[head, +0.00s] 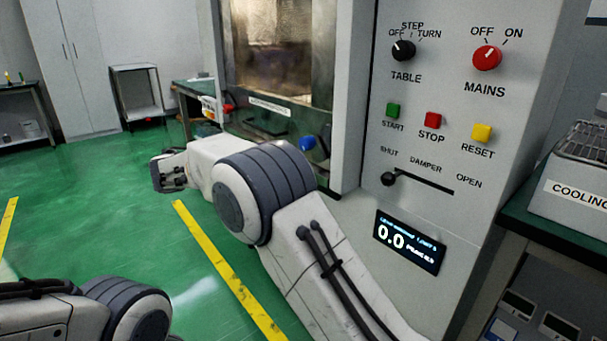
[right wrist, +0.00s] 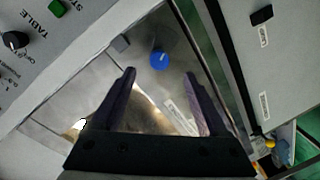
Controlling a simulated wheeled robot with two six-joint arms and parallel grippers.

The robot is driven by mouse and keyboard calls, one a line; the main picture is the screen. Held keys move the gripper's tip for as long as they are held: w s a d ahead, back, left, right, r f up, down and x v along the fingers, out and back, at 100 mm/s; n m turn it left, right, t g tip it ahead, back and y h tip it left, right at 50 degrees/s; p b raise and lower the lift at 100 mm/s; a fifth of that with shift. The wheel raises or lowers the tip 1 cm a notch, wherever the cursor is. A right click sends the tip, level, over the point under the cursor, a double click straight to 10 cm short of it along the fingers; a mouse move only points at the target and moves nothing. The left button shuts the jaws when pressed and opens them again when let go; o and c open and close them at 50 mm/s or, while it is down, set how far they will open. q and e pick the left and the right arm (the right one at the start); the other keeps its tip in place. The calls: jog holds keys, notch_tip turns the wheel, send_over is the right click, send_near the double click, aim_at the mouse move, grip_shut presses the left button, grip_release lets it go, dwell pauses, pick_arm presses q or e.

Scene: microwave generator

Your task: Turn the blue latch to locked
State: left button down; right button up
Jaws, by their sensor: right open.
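In the head view my right gripper (head: 172,174) is at the left end of the arm. My left gripper is out of view; only part of that arm shows.
The door window (head: 278,50) is above the latch. The control panel (head: 465,205) carries knobs, buttons, a damper slider and a display reading 0.0. A bench with a grey cooling unit (head: 580,165) stands at right. Green floor (head: 100,200) is open at left.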

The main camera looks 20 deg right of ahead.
aim_at(305, 144)
pick_arm(q)
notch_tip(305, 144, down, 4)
jog(key=b, duration=0.2)
jog(key=shift+b, duration=0.35)
pick_arm(e)
jog(key=shift+m+h, duration=0.7)
jog(key=x, duration=0.7)
jog(key=w+x, duration=0.1)
jog(key=x, duration=0.3)
jog(key=shift+w+a+f, duration=0.1)
jog(key=shift+a+f, duration=0.05)
jog(key=shift+f, duration=0.1)
grip_shut()
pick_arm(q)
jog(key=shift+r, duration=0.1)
